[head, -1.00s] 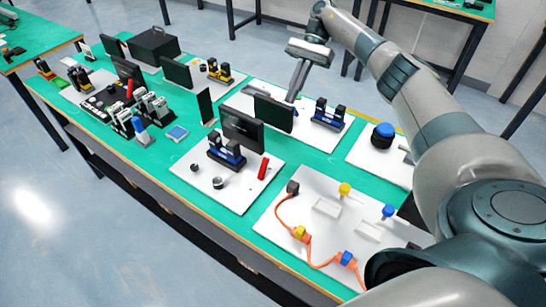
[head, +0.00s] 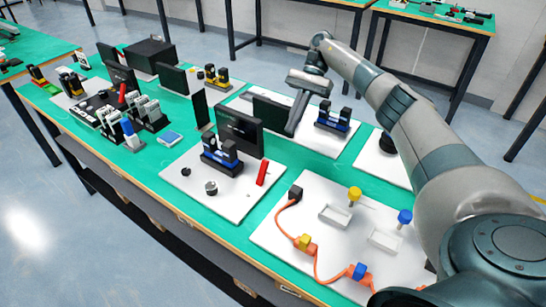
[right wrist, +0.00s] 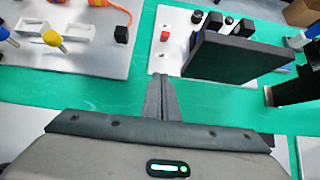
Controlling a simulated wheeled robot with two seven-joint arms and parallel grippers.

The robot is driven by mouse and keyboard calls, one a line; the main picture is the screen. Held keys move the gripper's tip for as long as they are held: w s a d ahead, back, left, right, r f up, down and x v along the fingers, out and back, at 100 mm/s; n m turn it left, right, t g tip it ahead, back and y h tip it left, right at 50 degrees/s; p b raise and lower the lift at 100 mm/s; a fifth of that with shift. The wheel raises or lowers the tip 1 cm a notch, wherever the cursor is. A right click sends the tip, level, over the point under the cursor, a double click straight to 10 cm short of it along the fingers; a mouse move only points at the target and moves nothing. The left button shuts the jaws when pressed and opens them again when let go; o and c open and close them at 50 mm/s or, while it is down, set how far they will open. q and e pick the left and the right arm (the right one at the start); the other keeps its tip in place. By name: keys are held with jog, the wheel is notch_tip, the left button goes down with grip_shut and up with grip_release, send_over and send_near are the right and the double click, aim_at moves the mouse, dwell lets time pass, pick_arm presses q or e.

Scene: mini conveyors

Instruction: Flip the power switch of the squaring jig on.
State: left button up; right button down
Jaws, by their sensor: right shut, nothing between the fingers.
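Which station is the squaring jig is not marked in these views. My right gripper (head: 291,131) is shut and empty, pointing down just behind and right of a black screen (head: 240,130) on a white board (head: 237,202). That board also bears a blue-and-black two-post fixture (head: 221,158), a red bar-shaped part (head: 262,172) and small dark knobs. In the right wrist view, the closed fingers (right wrist: 161,82) point at the board's edge, with the red part (right wrist: 165,36) beyond and the screen (right wrist: 240,55) to the right. No switch can be made out clearly. My left gripper is not in view.
A white board with an orange cable (head: 312,252) and yellow (head: 354,195) and blue (head: 404,216) knobs lies at front right. Another screen (head: 270,112) and two-post fixture (head: 332,119) stand behind. Bare green table (right wrist: 110,95) shows between boards.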

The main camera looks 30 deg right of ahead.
aim_at(262, 173)
jog(key=shift+a+f, duration=0.1)
